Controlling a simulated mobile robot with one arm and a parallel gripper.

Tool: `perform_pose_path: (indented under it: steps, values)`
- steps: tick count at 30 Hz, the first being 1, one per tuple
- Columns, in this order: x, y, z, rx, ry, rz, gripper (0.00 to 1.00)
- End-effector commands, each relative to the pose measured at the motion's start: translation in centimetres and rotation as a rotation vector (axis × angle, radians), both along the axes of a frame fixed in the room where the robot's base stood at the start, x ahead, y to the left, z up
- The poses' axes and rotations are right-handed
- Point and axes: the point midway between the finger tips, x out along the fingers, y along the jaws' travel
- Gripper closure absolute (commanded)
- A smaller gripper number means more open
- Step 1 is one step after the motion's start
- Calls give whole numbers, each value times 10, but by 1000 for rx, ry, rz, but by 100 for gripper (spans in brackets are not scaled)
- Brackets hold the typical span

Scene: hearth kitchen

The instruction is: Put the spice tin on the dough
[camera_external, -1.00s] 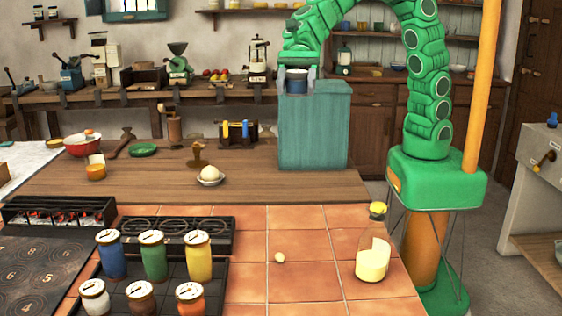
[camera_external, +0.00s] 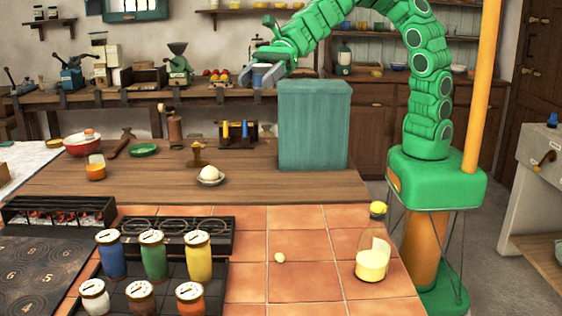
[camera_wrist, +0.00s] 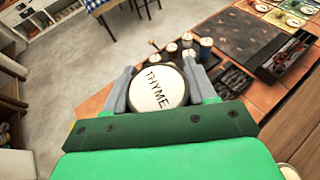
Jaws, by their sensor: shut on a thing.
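My gripper (camera_external: 262,78) is shut on the spice tin (camera_external: 264,72), a small blue-grey can, in the external view. It is held in the air to the left of the teal box's top. In the wrist view the tin (camera_wrist: 157,90) shows its round white lid, marked THYME, between the two grey fingers of my gripper (camera_wrist: 160,92). A pale round lump (camera_external: 210,172), which looks like the dough, sits on a small white dish on the wooden counter, below and to the left of the tin.
The teal box (camera_external: 314,125) stands on the counter right of the dish. A wooden stamp-like tool (camera_external: 197,155) stands just behind the dish. A blue-and-yellow-handled rack (camera_external: 238,135) is farther back. Several lidded jars (camera_external: 153,258) and a bottle (camera_external: 372,255) stand in front on the tiles.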

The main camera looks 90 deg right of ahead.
Motion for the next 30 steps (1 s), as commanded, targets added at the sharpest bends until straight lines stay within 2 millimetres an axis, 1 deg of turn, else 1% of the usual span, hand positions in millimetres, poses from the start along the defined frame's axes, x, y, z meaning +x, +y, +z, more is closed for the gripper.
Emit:
perform_pose_path:
  steps: [4,9,20,26,30]
  values:
    - [15,-12,4,6,-1,-93,76]
    - [30,-28,5,3,0,-190,76]
    - [54,-57,7,0,-2,-361,76]
    - [66,-77,8,-3,-3,-472,76]
    - [76,-98,9,-4,-6,-578,76]
